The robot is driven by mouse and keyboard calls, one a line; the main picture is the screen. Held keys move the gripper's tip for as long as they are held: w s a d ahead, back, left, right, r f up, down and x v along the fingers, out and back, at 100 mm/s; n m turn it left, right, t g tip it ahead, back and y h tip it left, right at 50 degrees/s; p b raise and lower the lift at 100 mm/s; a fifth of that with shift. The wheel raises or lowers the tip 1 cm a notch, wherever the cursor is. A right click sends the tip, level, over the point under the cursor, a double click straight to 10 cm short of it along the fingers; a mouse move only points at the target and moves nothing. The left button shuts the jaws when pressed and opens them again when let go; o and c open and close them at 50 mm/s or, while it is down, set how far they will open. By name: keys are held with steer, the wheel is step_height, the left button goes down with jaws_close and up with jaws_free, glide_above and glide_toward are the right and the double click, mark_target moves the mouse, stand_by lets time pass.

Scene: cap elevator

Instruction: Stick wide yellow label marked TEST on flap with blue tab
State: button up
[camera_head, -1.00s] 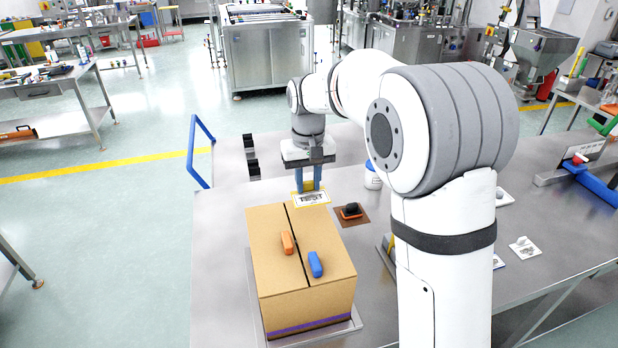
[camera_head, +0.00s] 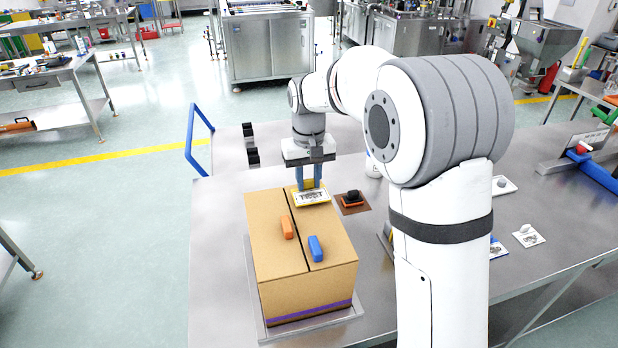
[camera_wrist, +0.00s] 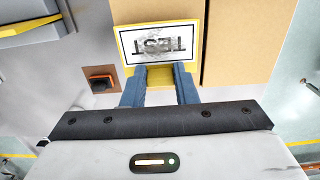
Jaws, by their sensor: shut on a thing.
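The cardboard box (camera_head: 285,255) stands on the metal table, its two top flaps shut with a dark seam between them. An orange tab (camera_head: 287,227) lies on the left flap and a blue tab (camera_head: 315,248) on the right flap (camera_head: 335,240). My gripper (camera_head: 312,188) is shut on the yellow-edged TEST label (camera_head: 311,198) by a yellow grip part. The label is at the far end of the box top. In the wrist view the label (camera_wrist: 160,45) reads upside down and overlaps the box edge near the seam. I cannot tell whether it touches the cardboard.
A black and orange stamp-like object (camera_head: 352,198) sits on a brown pad right of the box. A white tub (camera_head: 373,167) stands behind it. Small white cards (camera_head: 528,236) lie at the right. A blue handle rail (camera_head: 197,143) rises at the table's left edge.

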mark_target(309, 181)
steer(key=shift+f+b, duration=0.4)
steer(key=shift+f, duration=0.3)
steer(key=o, duration=1)
steer(key=shift+r, duration=0.1)
step_height(309, 181, up, 7)
steer(key=shift+r+b, duration=0.2)
steer(key=shift+b, duration=0.3)
steer(key=shift+r, duration=0.15)
